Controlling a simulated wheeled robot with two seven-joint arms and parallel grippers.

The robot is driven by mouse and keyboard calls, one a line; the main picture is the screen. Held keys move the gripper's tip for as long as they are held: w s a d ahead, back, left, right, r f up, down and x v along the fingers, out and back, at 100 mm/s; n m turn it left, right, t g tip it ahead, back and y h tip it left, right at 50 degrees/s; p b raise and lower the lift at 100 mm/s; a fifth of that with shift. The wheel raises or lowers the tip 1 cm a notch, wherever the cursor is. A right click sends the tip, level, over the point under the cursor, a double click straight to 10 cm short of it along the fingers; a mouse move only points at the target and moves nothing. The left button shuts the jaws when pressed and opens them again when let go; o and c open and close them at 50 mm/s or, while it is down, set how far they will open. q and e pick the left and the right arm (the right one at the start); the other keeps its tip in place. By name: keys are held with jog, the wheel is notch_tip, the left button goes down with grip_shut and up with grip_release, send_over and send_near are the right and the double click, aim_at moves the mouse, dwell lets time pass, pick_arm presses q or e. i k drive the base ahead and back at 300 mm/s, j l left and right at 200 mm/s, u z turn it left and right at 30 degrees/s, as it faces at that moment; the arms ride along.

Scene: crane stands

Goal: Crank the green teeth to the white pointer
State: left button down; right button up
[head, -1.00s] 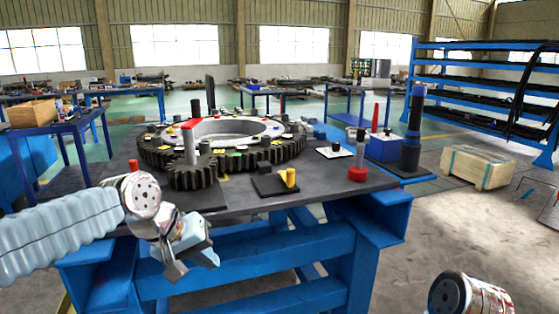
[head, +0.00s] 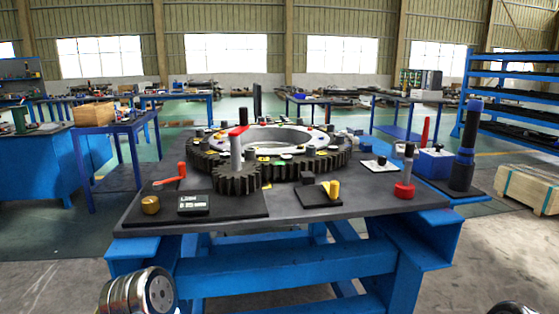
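A large dark ring gear (head: 335,163) lies flat on the dark table top, with coloured marks on its upper face. A small green mark (head: 284,163) shows on its near side; I cannot tell whether it is the green teeth. A small dark pinion (head: 237,183) stands at the ring's near left edge, apparently meshed with it, with a grey post and a red bar (head: 238,131) on top. A red crank-like handle (head: 170,181) is on a black plate left of the pinion. I cannot clearly pick out the white pointer. Only arm parts of mine show at the bottom; both grippers are out of frame.
The black plate also bears a brass knob (head: 150,205) and a small display box (head: 193,205). The table's front edge is clear.

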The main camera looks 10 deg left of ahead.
aim_at(236, 177)
jog(key=i+l, duration=0.1)
jog(key=l, duration=0.35)
jog(key=i+l, duration=0.1)
jog(key=l, duration=0.35)
jog(key=i+l, duration=0.1)
jog(key=l, duration=0.35)
jog(key=i+l, duration=0.1)
jog(key=l, duration=0.3)
jog(key=i+l, duration=0.1)
jog(key=l, duration=0.35)
jog(key=i+l, duration=0.1)
jog(key=l, duration=0.35)
jog(key=l+u, duration=1.4)
jog(key=u, duration=0.15)
jog(key=i+j+u, duration=0.1)
jog(key=u, duration=0.2)
jog(key=i+u, duration=0.3)
